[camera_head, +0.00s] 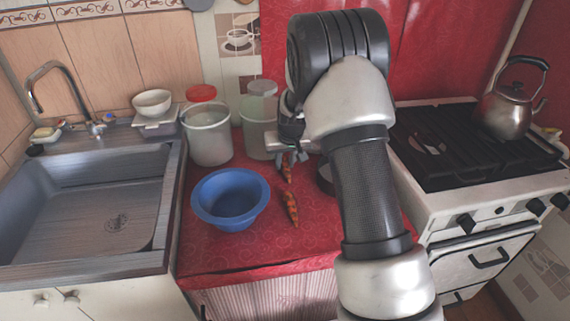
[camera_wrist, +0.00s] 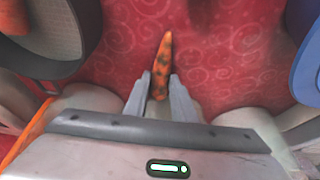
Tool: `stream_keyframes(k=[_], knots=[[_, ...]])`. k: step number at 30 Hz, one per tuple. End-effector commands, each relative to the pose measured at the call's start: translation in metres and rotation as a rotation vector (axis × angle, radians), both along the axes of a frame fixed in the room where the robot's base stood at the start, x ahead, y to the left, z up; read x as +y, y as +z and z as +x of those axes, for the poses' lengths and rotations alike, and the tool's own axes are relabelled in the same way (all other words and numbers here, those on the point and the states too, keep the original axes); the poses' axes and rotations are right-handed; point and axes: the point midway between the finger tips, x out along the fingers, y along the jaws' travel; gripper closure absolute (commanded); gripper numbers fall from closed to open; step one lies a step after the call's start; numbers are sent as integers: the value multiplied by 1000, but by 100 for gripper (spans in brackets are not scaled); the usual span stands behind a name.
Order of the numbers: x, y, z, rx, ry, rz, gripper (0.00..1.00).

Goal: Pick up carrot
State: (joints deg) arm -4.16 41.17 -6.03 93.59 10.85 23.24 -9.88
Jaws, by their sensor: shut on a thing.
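A mottled orange carrot (camera_wrist: 163,72) sits between the two fingers of my gripper (camera_wrist: 160,80) in the wrist view, its narrow tip pointing away from the fingers. My gripper is shut on it. In the head view my gripper (camera_head: 288,157) is over the red counter, partly hidden by my arm, with the held carrot (camera_head: 286,172) showing below the fingers. A second orange, dark-spotted carrot-like piece (camera_head: 291,208) lies on the counter nearer the front. Only one carrot shows clearly in the wrist view.
A blue bowl (camera_head: 230,222) stands left of the carrots. Two clear containers (camera_head: 208,145) (camera_head: 259,138) stand behind it. A dark round pan-like thing (camera_head: 325,181) is close on the right. The sink (camera_head: 168,205) is left, the stove (camera_head: 425,185) right.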

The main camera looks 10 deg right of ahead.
Motion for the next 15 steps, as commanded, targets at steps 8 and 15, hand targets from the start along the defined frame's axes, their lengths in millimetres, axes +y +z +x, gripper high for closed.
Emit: stream_keyframes(k=[8, 15], knots=[[0, 50, 2, -6, -1, 1, 98], [0, 116, 1, -6, -1, 1, 98]])
